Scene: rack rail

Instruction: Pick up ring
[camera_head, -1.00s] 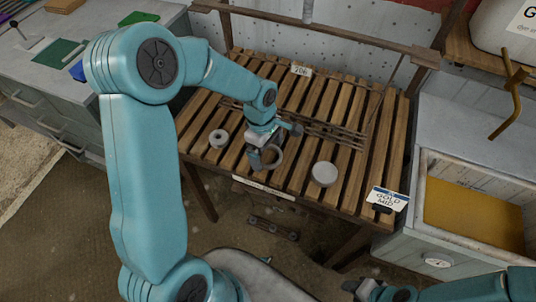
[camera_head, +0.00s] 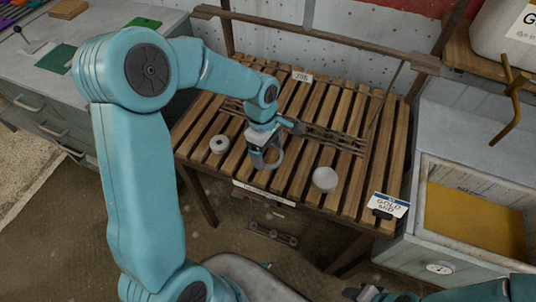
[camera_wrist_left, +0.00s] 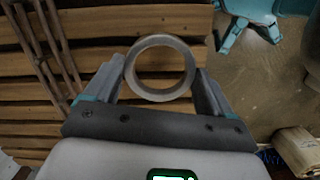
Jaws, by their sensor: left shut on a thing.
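A grey ring (camera_head: 279,160) is between the fingers of my left gripper (camera_head: 266,158), over the front part of a slatted wooden table (camera_head: 298,183). In the left wrist view the ring (camera_wrist_left: 161,97) shows as a full circle with a wide hole, and the two fingers (camera_wrist_left: 160,82) press on its opposite sides. The ring appears held above the slats; the exact gap is hard to tell. A dark part of what looks like my right gripper (camera_head: 380,294) shows at the bottom edge, and its jaws cannot be made out.
A thick grey washer-like piece (camera_head: 219,145) lies left of the ring. A round pale disc (camera_head: 325,179) lies to the right. A thin rack rail (camera_head: 330,139) lies behind. A sign (camera_head: 388,205) stands at the front right corner, beside a cabinet with a yellow panel (camera_head: 475,222).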

